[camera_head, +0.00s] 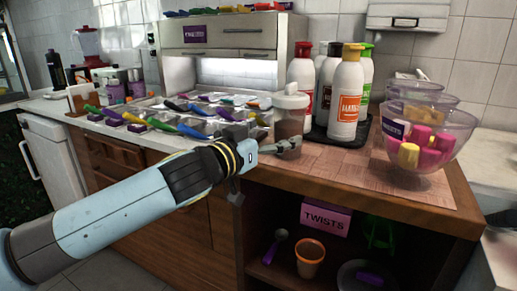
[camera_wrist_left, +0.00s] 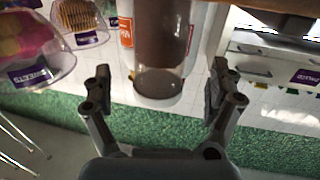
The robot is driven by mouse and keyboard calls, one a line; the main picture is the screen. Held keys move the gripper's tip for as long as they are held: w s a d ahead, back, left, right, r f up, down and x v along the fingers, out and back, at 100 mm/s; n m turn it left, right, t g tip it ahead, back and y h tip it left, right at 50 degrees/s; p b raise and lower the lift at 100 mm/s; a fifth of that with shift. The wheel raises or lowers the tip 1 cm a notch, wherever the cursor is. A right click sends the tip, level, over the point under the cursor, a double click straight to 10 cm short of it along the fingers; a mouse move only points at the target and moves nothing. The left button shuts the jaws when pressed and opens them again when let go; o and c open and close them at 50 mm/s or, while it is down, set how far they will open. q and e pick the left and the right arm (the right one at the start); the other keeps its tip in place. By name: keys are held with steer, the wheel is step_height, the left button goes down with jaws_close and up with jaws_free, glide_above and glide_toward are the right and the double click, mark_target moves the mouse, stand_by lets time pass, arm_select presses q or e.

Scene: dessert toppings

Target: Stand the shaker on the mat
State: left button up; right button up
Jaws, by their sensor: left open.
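The shaker (camera_head: 290,117) is a clear cup with a white lid and brown contents. It is upright at the left of the dark bottle tray, its lower part partly hidden by my left gripper (camera_head: 286,147). The woven reddish mat (camera_head: 355,172) lies on the counter's front. I cannot tell whether the shaker's base touches it. In the left wrist view the shaker (camera_wrist_left: 160,45) is between the fingers of my open left gripper (camera_wrist_left: 160,80), with a gap on each side. My right gripper is not in view.
Several sauce bottles (camera_head: 345,98) stand on a dark tray (camera_head: 355,137) behind the mat. Glass bowls (camera_head: 430,135) of sweets stand at the right. Topping bins with coloured scoops (camera_head: 175,122) are at the left. The mat's front middle is clear.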

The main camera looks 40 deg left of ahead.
arm_select(q)
steer(key=s+b, duration=0.1)
steer(key=s, duration=0.4)
steer(key=shift+s+d, duration=0.1)
stand_by(0.3)
